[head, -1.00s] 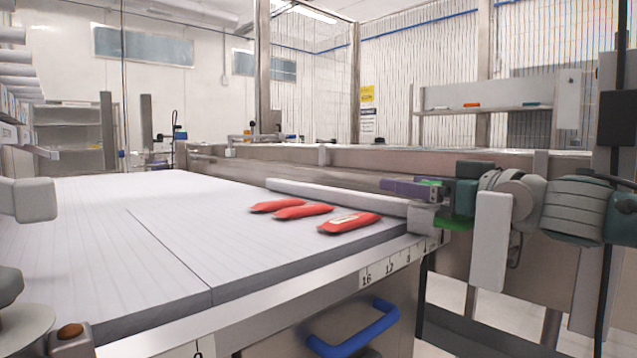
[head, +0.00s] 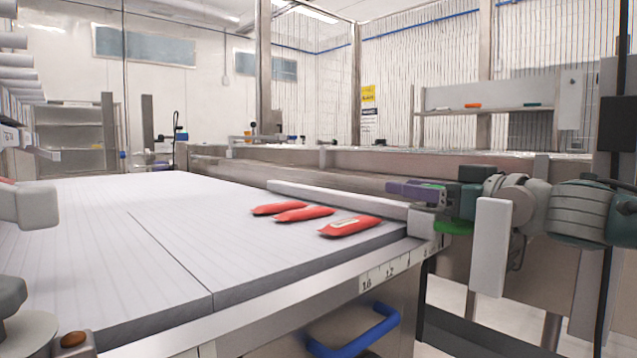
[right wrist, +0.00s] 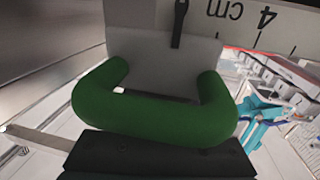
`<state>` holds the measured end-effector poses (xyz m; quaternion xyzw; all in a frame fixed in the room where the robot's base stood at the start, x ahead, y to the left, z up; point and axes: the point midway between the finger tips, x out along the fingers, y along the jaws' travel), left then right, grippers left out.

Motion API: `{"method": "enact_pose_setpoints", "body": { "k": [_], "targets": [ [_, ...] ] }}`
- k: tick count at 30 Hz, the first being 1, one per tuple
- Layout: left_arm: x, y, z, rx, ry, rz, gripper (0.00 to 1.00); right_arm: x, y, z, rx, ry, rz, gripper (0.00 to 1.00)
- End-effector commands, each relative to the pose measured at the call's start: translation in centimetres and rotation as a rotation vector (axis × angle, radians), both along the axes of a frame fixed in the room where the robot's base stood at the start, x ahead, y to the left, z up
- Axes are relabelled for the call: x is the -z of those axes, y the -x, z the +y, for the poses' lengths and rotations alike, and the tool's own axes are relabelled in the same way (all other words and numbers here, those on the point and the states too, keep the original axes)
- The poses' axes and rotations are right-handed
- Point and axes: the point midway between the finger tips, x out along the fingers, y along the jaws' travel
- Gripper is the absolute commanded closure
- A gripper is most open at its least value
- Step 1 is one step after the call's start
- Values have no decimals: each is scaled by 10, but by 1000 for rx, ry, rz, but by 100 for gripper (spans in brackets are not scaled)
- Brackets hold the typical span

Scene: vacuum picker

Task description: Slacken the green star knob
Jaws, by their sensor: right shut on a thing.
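My right gripper (head: 440,192) is at the grey end block (head: 421,222) of the long fence bar, at the right of the table in the head view. It is shut, with bright green showing at its fingers. This is probably the green star knob, but its shape is mostly hidden by the gripper. A green U-shaped handle (head: 454,227) sits just below the gripper. It fills the middle of the right wrist view (right wrist: 155,120), in front of a grey block. The fingertips are hidden in the right wrist view. My left gripper does not show.
A purple part (head: 408,189) juts left beside the gripper. A blue handle (head: 360,335) sticks out below the table edge. A white upright plate (head: 491,245) stands near my right arm.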

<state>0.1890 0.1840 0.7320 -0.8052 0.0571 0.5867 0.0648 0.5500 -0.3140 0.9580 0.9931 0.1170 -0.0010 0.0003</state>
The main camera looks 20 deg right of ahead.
Motion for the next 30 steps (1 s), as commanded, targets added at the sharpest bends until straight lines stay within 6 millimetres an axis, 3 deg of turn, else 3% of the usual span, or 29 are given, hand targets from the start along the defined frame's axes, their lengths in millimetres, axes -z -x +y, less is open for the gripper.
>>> {"method": "enact_pose_setpoints", "body": {
  "k": [13,14,15,22,30],
  "targets": [
    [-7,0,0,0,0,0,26,0,2,2,-67,0,-2,100],
    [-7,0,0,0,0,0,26,0,2,2,-67,0,-2,53],
    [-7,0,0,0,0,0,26,0,2,2,-67,0,-2,48],
    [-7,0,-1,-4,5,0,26,0,2,2,-66,-1,-2,24],
    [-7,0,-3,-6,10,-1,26,0,3,1,-66,0,-1,24]
  ]
}}
